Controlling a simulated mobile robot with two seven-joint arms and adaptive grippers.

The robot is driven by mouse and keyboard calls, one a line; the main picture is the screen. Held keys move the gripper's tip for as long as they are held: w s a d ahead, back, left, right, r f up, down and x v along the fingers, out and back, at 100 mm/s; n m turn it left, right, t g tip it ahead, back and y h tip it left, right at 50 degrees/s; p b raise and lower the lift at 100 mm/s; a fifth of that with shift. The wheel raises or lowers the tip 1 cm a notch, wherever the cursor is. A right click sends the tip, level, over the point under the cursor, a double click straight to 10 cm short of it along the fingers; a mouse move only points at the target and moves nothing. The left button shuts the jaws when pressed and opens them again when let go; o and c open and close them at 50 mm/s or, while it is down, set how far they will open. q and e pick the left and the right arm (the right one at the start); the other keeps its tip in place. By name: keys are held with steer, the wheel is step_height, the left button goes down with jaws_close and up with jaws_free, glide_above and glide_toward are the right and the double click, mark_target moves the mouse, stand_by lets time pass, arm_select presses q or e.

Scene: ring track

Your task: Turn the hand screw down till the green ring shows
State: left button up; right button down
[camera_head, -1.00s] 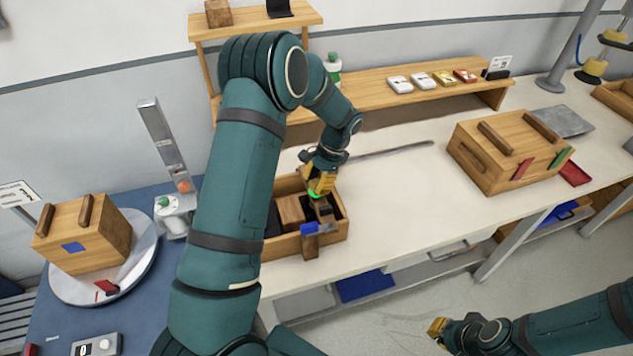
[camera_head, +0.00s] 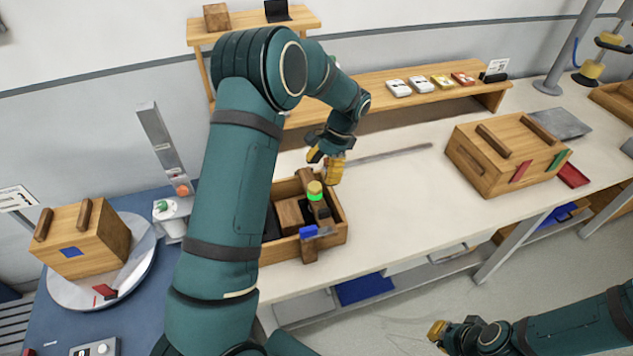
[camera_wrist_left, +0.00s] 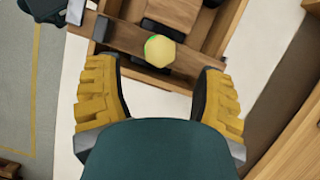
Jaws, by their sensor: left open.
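The hand screw's yellow knob (camera_head: 315,187) stands on a dark wooden bar (camera_head: 307,244) that lies across an open wooden box. A bright green ring (camera_head: 315,197) shows just under the knob. In the left wrist view the knob (camera_wrist_left: 160,51) has a green sliver along its left edge. My left gripper (camera_head: 325,167) is open and empty, above and behind the knob, apart from it. Its yellow fingers (camera_wrist_left: 156,70) are spread wide in the wrist view. My right gripper (camera_head: 438,331) is at the bottom right, away from the bench; its jaw gap cannot be made out.
The open box (camera_head: 338,234) holds wooden and dark blocks. A blue piece (camera_head: 309,231) is on the bar's front end. A lidded wooden box (camera_head: 505,150) stands to the right, another (camera_head: 85,240) on a round plate at left. A shelf (camera_head: 375,95) runs behind. The bench front is clear.

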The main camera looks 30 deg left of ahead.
arm_select(q)
steer(key=v, duration=0.6)
steer(key=shift+r, duration=0.1)
stand_by(0.4)
